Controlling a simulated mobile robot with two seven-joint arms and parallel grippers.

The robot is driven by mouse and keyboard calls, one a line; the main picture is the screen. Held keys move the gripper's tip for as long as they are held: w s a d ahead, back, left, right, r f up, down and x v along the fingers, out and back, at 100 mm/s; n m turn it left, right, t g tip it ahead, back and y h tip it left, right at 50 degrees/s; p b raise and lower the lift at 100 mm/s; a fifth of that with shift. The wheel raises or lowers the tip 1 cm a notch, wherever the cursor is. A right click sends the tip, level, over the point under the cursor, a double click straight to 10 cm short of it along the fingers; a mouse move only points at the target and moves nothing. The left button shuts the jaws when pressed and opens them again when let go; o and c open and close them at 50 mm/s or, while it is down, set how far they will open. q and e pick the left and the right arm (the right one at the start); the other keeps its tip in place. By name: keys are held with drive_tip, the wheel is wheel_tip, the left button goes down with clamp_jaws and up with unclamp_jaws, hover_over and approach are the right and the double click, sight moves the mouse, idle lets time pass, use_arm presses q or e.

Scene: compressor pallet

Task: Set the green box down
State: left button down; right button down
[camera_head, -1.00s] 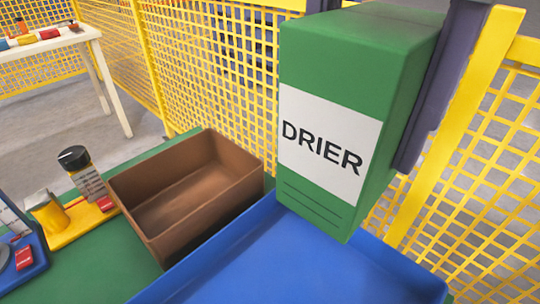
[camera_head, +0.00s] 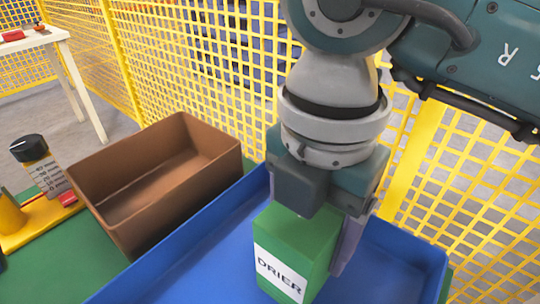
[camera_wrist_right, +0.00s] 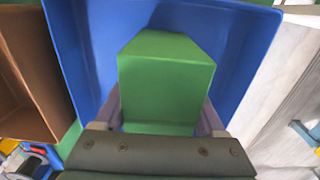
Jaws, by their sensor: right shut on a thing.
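The green box (camera_head: 297,248) with a white label reading DRIER is inside the blue tray (camera_head: 385,240), upright. My right gripper (camera_head: 335,225) comes down from above and is shut on the box. In the right wrist view the green box (camera_wrist_right: 165,85) sits between the two fingers of my right gripper (camera_wrist_right: 163,112), with the blue tray (camera_wrist_right: 85,60) around it. The box's underside is hidden, so I cannot tell whether it touches the tray floor. My left gripper is not in view.
An empty brown open bin (camera_head: 150,190) stands left of the tray on the green table (camera_head: 75,255). A yellow mesh fence (camera_head: 215,60) runs behind. The tray's left part is clear.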

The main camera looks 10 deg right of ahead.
drive_tip(key=shift+f, duration=0.45)
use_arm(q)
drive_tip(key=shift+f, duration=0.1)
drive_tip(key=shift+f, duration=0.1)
use_arm(e)
drive_tip(key=shift+f, duration=0.15)
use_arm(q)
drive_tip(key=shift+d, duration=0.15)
use_arm(e)
unclamp_jaws()
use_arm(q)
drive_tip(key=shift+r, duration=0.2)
use_arm(e)
drive_tip(key=shift+r, duration=0.25)
use_arm(q)
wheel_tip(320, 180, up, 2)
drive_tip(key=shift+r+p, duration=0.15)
drive_tip(key=shift+p, duration=1.1)
use_arm(e)
wheel_tip(320, 180, up, 12)
drive_tip(key=shift+f, duration=0.1)
